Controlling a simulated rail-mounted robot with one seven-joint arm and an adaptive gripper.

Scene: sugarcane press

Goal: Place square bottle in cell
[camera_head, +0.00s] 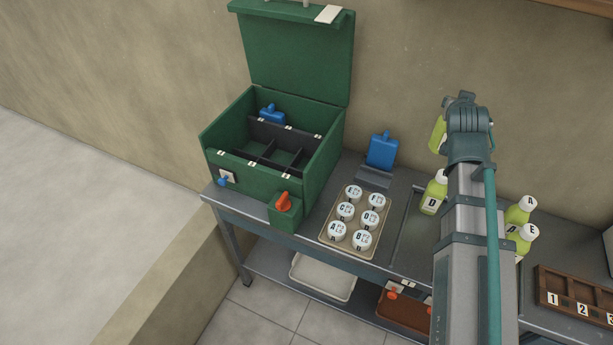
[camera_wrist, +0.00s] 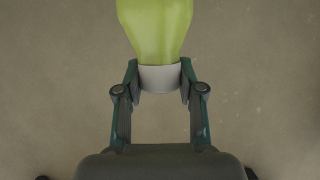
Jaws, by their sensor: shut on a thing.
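My gripper (camera_wrist: 160,84) is shut on the pale neck or cap of a yellow-green bottle (camera_wrist: 155,28) in the wrist view. In the head view this bottle (camera_head: 437,134) shows partly at the left of my gripper (camera_head: 447,112), held up in front of the wall; the gripper hides much of it. The green box (camera_head: 322,163) stands at the left with its lid raised. Dark dividers (camera_head: 256,148) split its inside into cells. The cells that show look empty, apart from a blue item (camera_head: 271,114) at the back.
A tray (camera_head: 328,229) of white lettered jars, a blue block on a stand (camera_head: 382,151) and an orange-knobbed green block (camera_head: 285,213) are near the box. Bottle D (camera_head: 432,196), other green bottles (camera_head: 520,212) and a brown numbered rack (camera_head: 560,287) are farther right.

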